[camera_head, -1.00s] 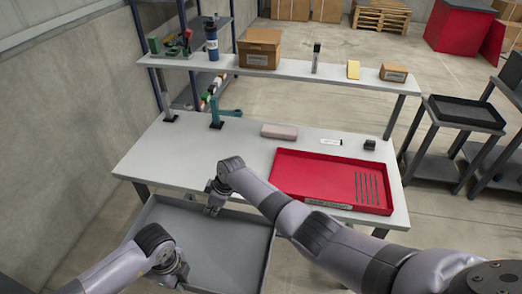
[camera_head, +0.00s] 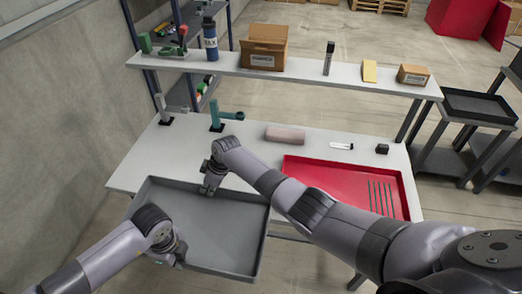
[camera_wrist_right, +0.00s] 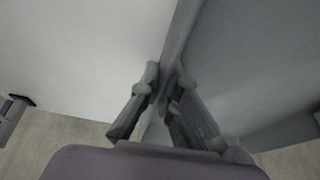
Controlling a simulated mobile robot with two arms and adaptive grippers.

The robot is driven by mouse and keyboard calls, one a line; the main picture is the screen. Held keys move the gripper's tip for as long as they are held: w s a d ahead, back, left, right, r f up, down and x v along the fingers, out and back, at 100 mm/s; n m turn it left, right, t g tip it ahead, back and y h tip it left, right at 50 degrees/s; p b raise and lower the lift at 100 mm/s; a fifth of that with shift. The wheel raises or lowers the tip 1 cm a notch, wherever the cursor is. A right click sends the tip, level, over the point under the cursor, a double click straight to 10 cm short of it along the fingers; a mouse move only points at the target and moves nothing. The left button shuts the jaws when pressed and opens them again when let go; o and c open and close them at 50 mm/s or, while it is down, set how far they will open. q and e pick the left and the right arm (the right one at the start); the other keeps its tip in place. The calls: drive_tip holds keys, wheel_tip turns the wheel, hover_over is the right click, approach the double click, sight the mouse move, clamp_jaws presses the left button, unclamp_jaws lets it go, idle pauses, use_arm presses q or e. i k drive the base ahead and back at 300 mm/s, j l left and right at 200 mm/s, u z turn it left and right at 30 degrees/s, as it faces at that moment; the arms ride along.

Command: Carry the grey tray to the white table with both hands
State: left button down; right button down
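The grey tray (camera_head: 225,232) is empty and held roughly level in the air. Its far part overlaps the front edge of the white table (camera_head: 150,150) in the head view. My right gripper (camera_head: 209,188) is shut on the tray's far wall; in the right wrist view its fingers (camera_wrist_right: 166,76) sit on both sides of the grey wall (camera_wrist_right: 180,35). My left gripper (camera_head: 172,255) is at the tray's near left side, apparently clamped on the rim; its fingertips are mostly hidden.
A red tray (camera_head: 340,182) with thin rods lies on the table's right. A pinkish block (camera_head: 285,135), a white label (camera_head: 341,146), a small black block (camera_head: 382,149) and a teal stand (camera_head: 217,118) are behind. A raised shelf (camera_head: 300,75) holds boxes. The table's left part is free.

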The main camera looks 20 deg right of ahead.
sight(188, 167)
drive_tip(key=i+l, duration=0.1)
drive_tip(key=i, duration=0.9)
drive_tip(key=l, duration=0.05)
